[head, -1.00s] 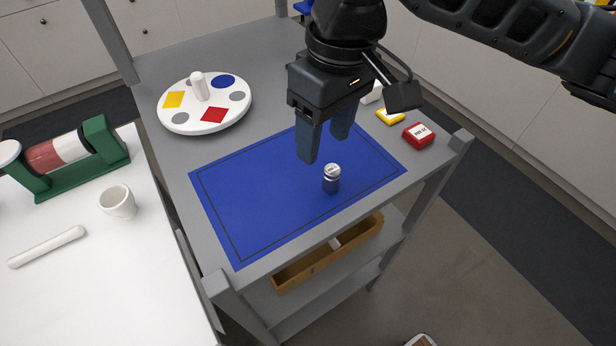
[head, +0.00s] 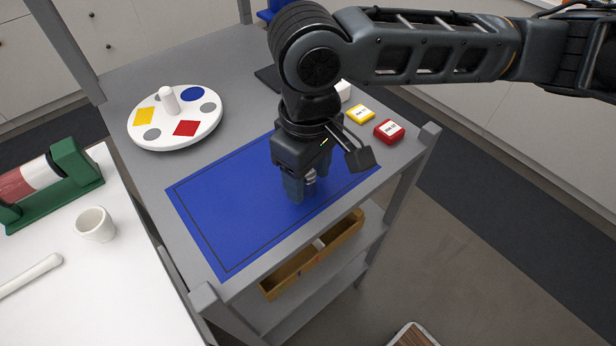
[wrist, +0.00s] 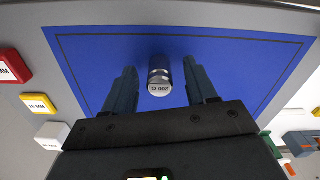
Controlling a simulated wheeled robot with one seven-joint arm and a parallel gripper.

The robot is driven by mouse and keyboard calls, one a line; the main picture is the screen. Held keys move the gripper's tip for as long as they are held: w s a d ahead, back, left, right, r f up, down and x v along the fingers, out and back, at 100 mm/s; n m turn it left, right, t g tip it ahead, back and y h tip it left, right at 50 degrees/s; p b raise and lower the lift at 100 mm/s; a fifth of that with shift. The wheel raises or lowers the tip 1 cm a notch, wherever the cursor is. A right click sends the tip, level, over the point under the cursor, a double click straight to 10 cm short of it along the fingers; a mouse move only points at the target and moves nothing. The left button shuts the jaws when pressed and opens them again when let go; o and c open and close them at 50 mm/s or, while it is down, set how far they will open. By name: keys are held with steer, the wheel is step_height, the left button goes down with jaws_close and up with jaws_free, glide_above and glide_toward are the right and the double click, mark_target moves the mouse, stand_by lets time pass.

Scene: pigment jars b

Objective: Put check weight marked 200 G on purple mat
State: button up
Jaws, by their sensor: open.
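The check weight (wrist: 159,78) is a small metal cylinder, and its top reads 200 G in the wrist view. It stands upright on the mat (head: 220,220), which looks blue with a dark border line rather than purple. In the head view the weight (head: 310,180) is partly hidden by my gripper (head: 303,192). My gripper is open and lowered around the weight. In the wrist view one finger is on each side of it, with a gap to both. I see no purple mat.
A yellow block (head: 360,113), a red block (head: 389,130) and a white block (head: 343,91) sit behind the mat. A white disc (head: 175,140) with coloured shapes stands at left. A wooden tray (head: 315,255) is on the lower shelf. The mat's left part is clear.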

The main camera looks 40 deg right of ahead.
steer(key=shift+c, duration=0.5)
jaws_close()
